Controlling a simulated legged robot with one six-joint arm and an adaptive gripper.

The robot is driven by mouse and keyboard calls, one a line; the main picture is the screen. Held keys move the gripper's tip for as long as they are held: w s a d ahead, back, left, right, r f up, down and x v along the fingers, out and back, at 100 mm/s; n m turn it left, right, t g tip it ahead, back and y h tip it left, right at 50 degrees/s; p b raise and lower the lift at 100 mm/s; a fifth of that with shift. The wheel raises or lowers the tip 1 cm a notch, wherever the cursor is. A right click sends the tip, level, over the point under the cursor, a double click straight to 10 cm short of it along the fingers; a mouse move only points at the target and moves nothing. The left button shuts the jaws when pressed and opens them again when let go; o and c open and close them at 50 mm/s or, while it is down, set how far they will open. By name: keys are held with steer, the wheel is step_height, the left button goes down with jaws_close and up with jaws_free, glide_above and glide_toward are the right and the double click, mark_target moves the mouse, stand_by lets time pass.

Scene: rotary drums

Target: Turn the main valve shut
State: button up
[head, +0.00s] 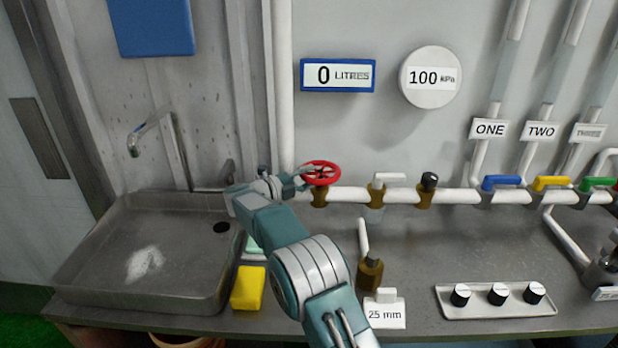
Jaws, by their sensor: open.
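A red handwheel valve (321,171) stands on a brass body on the white horizontal pipe, left of the other fittings. My arm reaches up from the bottom middle. My gripper (305,178) is at the left side of the red wheel, with its fingers close to the rim. It is open. I cannot tell whether the fingers touch the rim. A display (338,75) above reads 0 litres and a round gauge (431,78) reads 100 kPa.
A brass fitting with a white lever (387,180) and a black-knobbed fitting (428,183) sit right of the wheel. Blue (502,182), yellow (551,183) and green (599,183) handles are farther right. A metal sink (85,272) is left; a yellow sponge (248,288) lies beside it.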

steer(key=v, duration=1.1)
steer(key=shift+a, duration=0.25)
steer(key=shift+d+f, duration=0.1)
